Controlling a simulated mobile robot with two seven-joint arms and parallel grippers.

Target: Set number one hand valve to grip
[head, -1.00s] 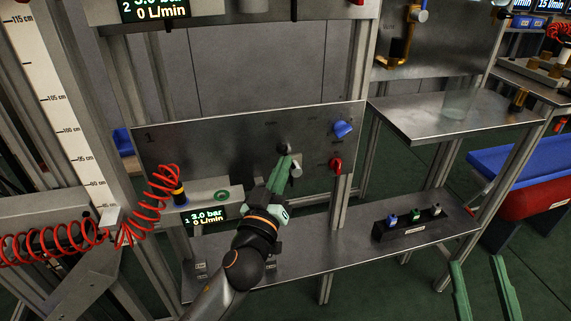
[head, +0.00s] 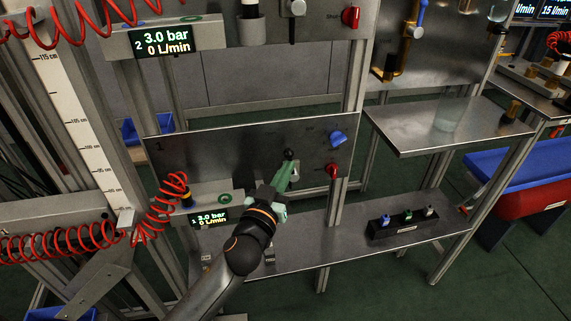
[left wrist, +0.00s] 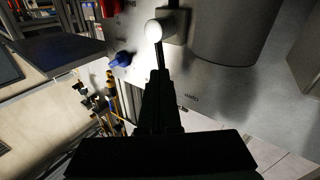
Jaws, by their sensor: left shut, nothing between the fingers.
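The number one panel (head: 230,150) is a grey metal plate marked 1. Its hand valve has a dark ball knob (head: 288,154), with the valve body partly hidden behind my fingers. My left gripper (head: 284,174) is shut and empty, its green fingers pointing up just below the knob. In the left wrist view a brightly lit round knob (left wrist: 154,31) stands on a thin lever right ahead of the dark closed fingers (left wrist: 159,78). I cannot tell whether the fingertips touch the lever. My right gripper is out of view.
A blue knob (head: 338,139) and a red knob (head: 333,171) sit at the panel's right. A red coiled hose (head: 165,198) and a pressure display (head: 209,218) are at left. A black holder (head: 408,221) with coloured pieces stands on the lower shelf.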

